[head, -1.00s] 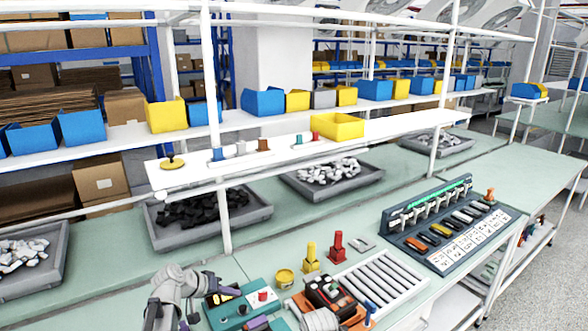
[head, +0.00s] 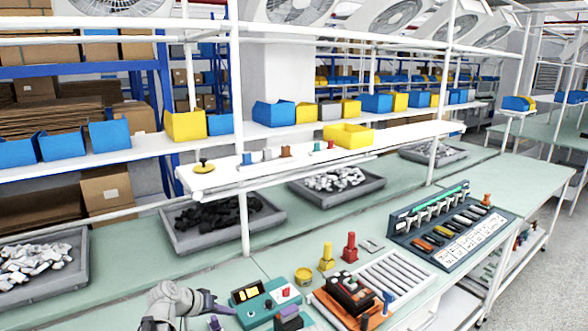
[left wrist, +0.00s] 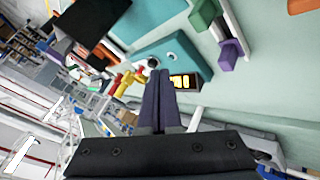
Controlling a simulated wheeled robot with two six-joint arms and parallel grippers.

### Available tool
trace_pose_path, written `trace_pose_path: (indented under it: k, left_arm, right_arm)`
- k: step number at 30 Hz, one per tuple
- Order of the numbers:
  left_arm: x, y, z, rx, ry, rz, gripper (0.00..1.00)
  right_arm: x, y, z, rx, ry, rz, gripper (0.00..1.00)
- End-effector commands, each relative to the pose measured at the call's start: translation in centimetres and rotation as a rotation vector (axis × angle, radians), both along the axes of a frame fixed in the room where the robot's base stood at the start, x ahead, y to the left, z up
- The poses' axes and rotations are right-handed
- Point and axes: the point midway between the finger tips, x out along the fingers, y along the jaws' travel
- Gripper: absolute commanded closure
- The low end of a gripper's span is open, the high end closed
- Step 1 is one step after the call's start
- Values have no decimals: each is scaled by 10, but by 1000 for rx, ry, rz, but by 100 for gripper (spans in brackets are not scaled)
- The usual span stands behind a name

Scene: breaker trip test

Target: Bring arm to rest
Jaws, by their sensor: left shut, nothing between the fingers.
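My left gripper (head: 226,309) is low in the head view, just left of the teal tester box (head: 266,304) on the green bench. In the left wrist view its two dark fingers (left wrist: 160,98) lie together, shut and empty. The teal box also shows in the left wrist view (left wrist: 150,44), past the fingertips, with its lit yellow display (left wrist: 182,81). An orange fixture (head: 330,312) carrying a dark breaker (head: 351,290) stands right of the box. My right gripper is out of view.
A yellow tin (head: 303,276), a yellow post (head: 327,257) and a red post (head: 350,247) stand behind the fixture. A slatted white tray (head: 398,275) and a dark rack of breakers (head: 428,236) are to the right. Bench space left of the box looks clear.

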Motion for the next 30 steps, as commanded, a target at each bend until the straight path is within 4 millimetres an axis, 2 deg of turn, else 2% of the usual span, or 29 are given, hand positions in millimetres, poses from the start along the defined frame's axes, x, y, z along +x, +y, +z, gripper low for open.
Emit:
trace_pose_path:
  k: [8, 14, 20, 24, 27, 30]
  left_arm:
    - [-25, -34, -14, 61, 78, -67, 100]
    - [-58, -68, -29, 143, 167, -136, 100]
    - [-109, -104, -48, 288, 287, -220, 100]
    - [-160, -125, -59, 453, 386, -277, 100]
    - [-191, -132, -63, 571, 440, -297, 100]
    - [-211, -133, -63, 661, 469, -302, 100]
  right_arm:
    - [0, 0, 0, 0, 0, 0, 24]
    - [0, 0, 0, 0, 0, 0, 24]
    - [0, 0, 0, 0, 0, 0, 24]
    - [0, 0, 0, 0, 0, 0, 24]
    - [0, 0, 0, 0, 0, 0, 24]
    - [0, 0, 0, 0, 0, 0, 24]
